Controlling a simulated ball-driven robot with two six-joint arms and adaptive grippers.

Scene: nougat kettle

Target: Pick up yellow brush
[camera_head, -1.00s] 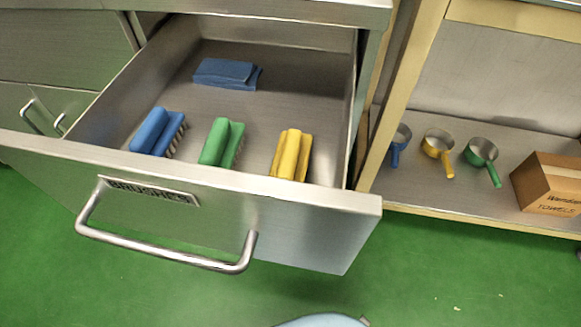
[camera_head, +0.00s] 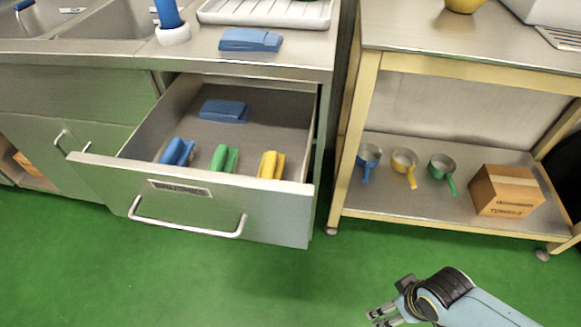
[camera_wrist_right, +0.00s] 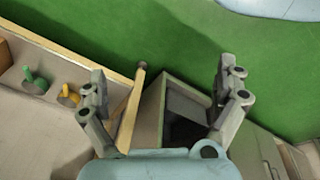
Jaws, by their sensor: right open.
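The yellow brush (camera_head: 271,165) lies in the open metal drawer (camera_head: 215,192), at the right behind the drawer front. A green brush (camera_head: 224,158) and a blue brush (camera_head: 178,152) lie to its left in the same drawer. My right gripper (camera_head: 380,316) is low at the bottom right of the head view, over the green floor, well apart from the drawer. In the right wrist view its two fingers (camera_wrist_right: 163,90) are spread with nothing between them. My left gripper is not in view.
A folded blue cloth (camera_head: 223,110) lies at the back of the drawer. Scoops (camera_head: 404,163) and a cardboard box (camera_head: 504,190) stand on the lower shelf (camera_head: 430,204) at right. A blue item (camera_head: 250,40) lies on the counter. The floor (camera_head: 330,280) before the drawer is clear.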

